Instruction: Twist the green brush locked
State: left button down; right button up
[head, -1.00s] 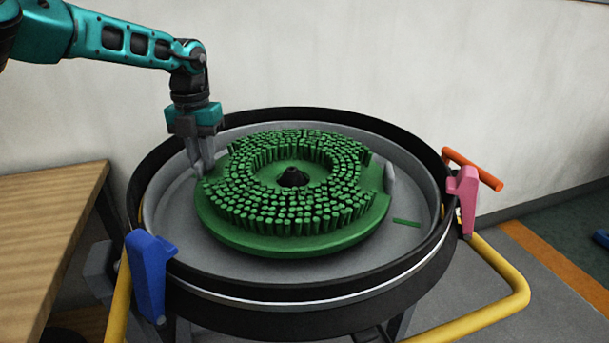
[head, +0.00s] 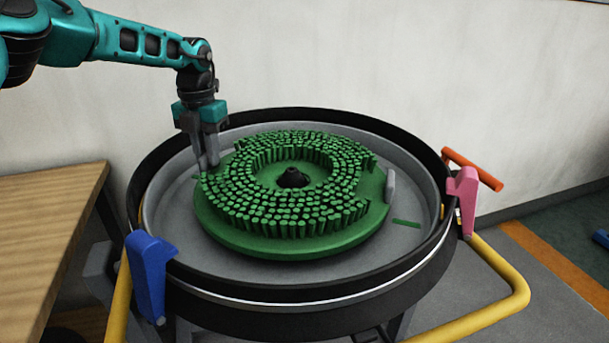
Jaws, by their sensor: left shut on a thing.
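The green brush (head: 290,243) is a round disc with rings of green bristles and a dark hub (head: 292,178) at its centre. It lies bristles up inside the grey, black-rimmed round housing (head: 385,264). My left gripper (head: 208,165) points down at the brush's left rim, its fingers shut on the edge there. The spot it grips is partly hidden by the fingers. A grey tab (head: 390,186) shows at the brush's right edge. A short green mark (head: 406,222) lies on the housing floor at the right, apart from the brush. My right gripper is not in view.
A blue clamp (head: 148,272) sits at the housing's front left and a pink one (head: 465,200) at its right. An orange handle (head: 474,170) and a yellow tube frame (head: 500,285) stand outside. A wooden table (head: 45,235) is at the left; a wall stands behind.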

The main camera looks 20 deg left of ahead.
pick_arm(q)
jog(key=shift+w, duration=0.35)
jog(key=c, duration=1)
grip_release()
jog(key=shift+o, duration=0.2)
jog(key=shift+a+f+m, duration=0.15)
jog(key=shift+f+m, duration=0.1)
jog(key=shift+m, duration=0.05)
jog(key=shift+r, duration=0.35)
notch_tip(320, 180, up, 13)
jog(key=p, duration=0.3)
jog(key=shift+f, duration=0.15)
